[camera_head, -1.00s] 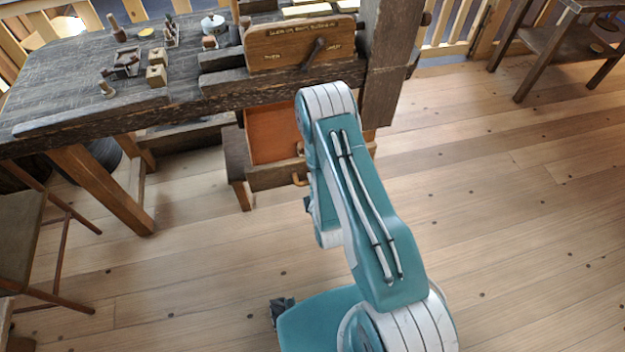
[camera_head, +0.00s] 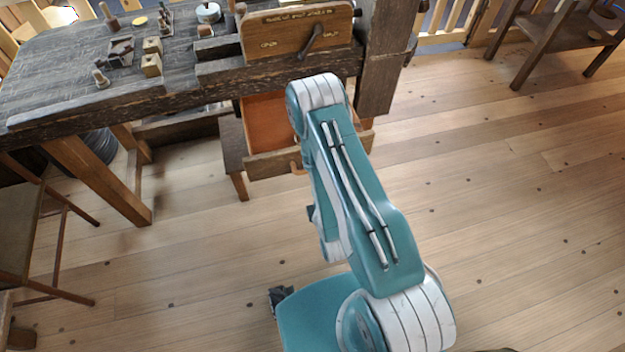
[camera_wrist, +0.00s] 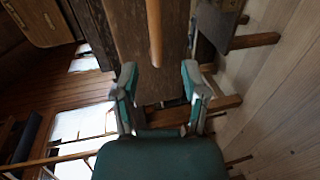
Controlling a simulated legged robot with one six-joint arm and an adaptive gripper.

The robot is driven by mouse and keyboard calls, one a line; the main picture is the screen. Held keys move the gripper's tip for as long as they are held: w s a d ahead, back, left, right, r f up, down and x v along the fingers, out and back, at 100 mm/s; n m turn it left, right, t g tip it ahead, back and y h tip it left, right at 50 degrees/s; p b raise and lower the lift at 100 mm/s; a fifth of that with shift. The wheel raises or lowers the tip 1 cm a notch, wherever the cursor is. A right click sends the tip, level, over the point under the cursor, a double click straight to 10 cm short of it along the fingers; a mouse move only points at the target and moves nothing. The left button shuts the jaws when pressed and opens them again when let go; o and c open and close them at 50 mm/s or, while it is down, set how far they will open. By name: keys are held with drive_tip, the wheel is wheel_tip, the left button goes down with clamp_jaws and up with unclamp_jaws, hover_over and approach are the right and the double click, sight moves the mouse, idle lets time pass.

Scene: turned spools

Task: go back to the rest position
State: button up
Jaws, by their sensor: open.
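My gripper (camera_wrist: 158,76) shows in the wrist view with its two fingers spread wide apart and nothing held between them. A light wooden rod (camera_wrist: 155,30) comes down from the top edge and ends near the gap between the fingertips; I cannot tell how far off it is. In the head view my arm is folded in front of the workbench (camera_head: 100,108), and my gripper cannot be made out there.
An orange-brown drawer (camera_head: 262,125) stands open under the bench, close behind my arm. A wooden vise (camera_head: 297,33) is at the bench front. Small wooden pieces (camera_head: 151,65) lie on top. A stool (camera_head: 22,225) stands left; the floor (camera_head: 510,200) on the right is clear.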

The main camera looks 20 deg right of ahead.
idle(0.5)
drive_tip(key=w+r+m+g, duration=0.3)
drive_tip(key=w+r+m, duration=0.2)
drive_tip(key=w+r, duration=0.45)
wheel_tip(320, 180, up, 14)
drive_tip(key=s+m+g, duration=0.2)
drive_tip(key=s+m, duration=0.1)
drive_tip(key=m, duration=0.2)
drive_tip(key=s+d+r+m+g, duration=0.1)
drive_tip(key=s+r+m, duration=0.3)
drive_tip(key=s+r, duration=0.4)
drive_tip(key=s+r+m+g, duration=0.4)
drive_tip(key=s+r, duration=0.4)
drive_tip(key=s, duration=0.7)
drive_tip(key=shift+d+r, duration=0.2)
drive_tip(key=shift+d, duration=0.2)
